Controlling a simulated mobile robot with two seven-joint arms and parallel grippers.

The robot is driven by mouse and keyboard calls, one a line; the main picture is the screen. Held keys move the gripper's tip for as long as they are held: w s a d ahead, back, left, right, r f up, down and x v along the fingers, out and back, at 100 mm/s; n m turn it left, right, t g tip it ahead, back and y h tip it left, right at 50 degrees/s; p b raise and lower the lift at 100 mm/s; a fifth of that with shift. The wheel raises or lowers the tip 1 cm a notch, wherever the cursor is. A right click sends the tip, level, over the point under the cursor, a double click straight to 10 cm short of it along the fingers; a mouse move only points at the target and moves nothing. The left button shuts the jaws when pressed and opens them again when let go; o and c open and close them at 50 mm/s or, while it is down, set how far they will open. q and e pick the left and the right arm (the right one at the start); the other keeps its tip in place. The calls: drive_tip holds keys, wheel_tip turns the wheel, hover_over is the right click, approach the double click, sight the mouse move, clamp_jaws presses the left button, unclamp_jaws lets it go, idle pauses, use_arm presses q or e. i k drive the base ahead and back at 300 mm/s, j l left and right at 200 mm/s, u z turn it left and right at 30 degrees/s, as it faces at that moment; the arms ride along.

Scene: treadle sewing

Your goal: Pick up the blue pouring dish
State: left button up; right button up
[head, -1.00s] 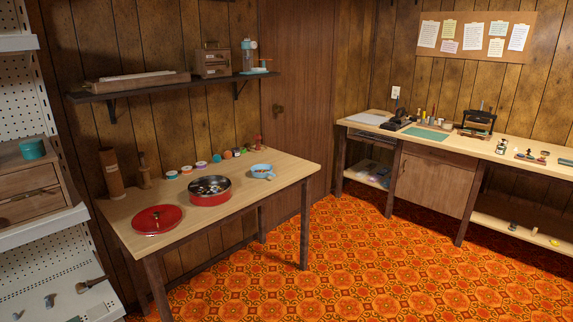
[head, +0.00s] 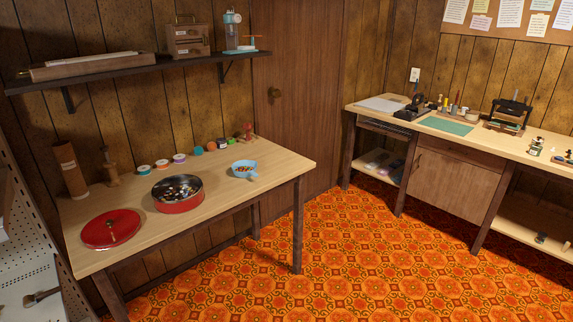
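The blue pouring dish (head: 243,171) sits on the wooden table (head: 222,205), toward its right end. It is a small light-blue bowl with a handle or spout toward the front right and small items inside. A red round tin (head: 178,204) holding small mixed pieces stands to its left. A red lid (head: 111,229) lies flat at the table's front left. Neither of my grippers shows in the head view.
Several small spools and jars, including a white-topped spool (head: 144,169), line the table's back edge. A dark shelf (head: 140,70) hangs above. A long workbench (head: 480,152) stands at right. Patterned orange floor (head: 350,250) is clear between them.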

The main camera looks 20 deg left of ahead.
sight(253, 164)
drive_tip(key=i+z, duration=0.2)
drive_tip(key=i, duration=0.95)
drive_tip(key=i+l+u, duration=0.1)
drive_tip(key=i+u, duration=0.25)
drive_tip(key=i+l+u, duration=0.35)
drive_tip(key=i, duration=0.2)
drive_tip(key=i+l+u, duration=0.15)
drive_tip(key=u, duration=0.25)
drive_tip(key=i+l+u, duration=0.5)
drive_tip(key=u, duration=0.25)
drive_tip(key=i+l+u, duration=0.15)
drive_tip(key=l+u, duration=0.25)
drive_tip(key=i+l+u, duration=0.3)
drive_tip(key=i+l, duration=0.25)
drive_tip(key=l, duration=0.1)
